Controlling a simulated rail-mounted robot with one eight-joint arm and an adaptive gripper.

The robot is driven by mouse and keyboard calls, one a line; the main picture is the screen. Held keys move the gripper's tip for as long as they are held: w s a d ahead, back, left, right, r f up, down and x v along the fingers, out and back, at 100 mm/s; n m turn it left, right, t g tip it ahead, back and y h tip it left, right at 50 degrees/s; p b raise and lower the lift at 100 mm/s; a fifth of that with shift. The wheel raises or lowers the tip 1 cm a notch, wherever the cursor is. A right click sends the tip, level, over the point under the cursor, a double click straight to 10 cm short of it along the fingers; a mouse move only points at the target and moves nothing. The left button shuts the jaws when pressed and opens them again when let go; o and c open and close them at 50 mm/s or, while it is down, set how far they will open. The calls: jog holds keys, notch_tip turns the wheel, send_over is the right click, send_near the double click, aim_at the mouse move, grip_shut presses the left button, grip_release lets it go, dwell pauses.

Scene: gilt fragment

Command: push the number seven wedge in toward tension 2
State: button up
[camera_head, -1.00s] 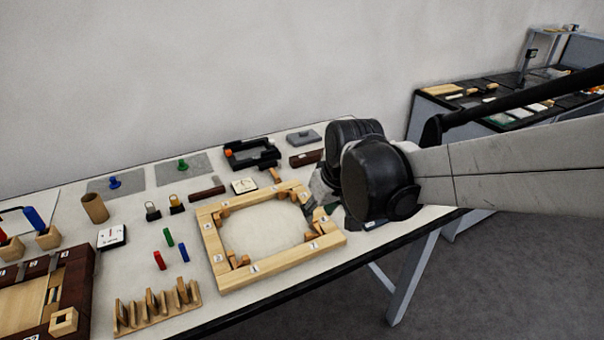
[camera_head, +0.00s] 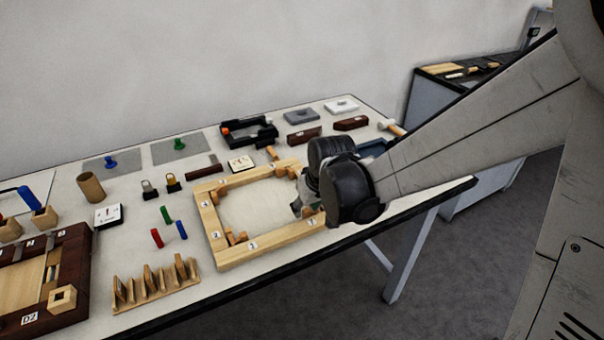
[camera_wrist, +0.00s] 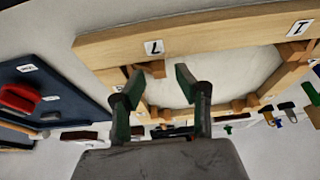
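The wooden strainer frame (camera_head: 262,240) lies on the table with small wedges at its inner corners and numbered labels on its bars. In the wrist view it appears upside down (camera_wrist: 215,35), with the number 7 label (camera_wrist: 153,47) on the near bar. A wooden wedge, apparently number seven (camera_wrist: 153,69), sits at the bar's inner edge by that label. My gripper (camera_wrist: 160,83) is open, its two green-grey fingers apart, with the wedge seen between and just beyond the tips. Contact cannot be told. In the head view my gripper (camera_head: 299,206) is over the frame's right side, partly hidden by my wrist.
A wooden rack (camera_head: 155,290) with upright pieces stands in front. A dark tray with a red object (camera_wrist: 20,97) lies beside the frame in the wrist view. Dark blocks (camera_head: 304,136) lie behind it.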

jog(key=shift+x, duration=1.15)
grip_shut()
